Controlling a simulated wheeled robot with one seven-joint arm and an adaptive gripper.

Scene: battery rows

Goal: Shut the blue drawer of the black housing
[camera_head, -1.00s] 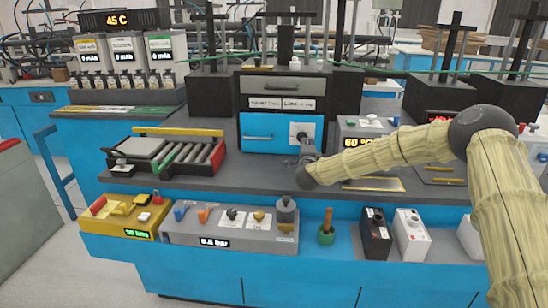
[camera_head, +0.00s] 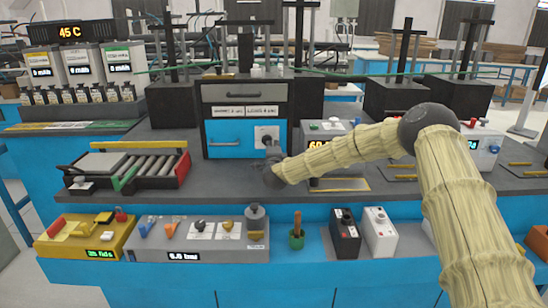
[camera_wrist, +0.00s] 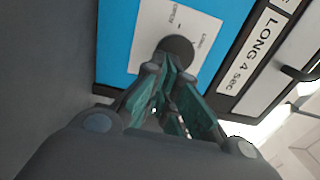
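The black housing (camera_head: 297,106) stands on the bench, with a grey upper front (camera_head: 222,93) and the blue drawer (camera_head: 225,134) below it. The drawer has a bar handle at its left and a white label with a dark round knob at its right. From the head view it looks about flush with the housing, but I cannot tell whether a small gap stays. My gripper (camera_head: 269,160) is at the drawer's lower right. In the wrist view, the gripper's (camera_wrist: 168,72) teal fingers come close together at the knob (camera_wrist: 178,48), which they partly hide; contact is unclear.
A roller tray (camera_head: 165,172) lies left of the housing, and a grey display unit (camera_head: 320,130) stands close at its right.

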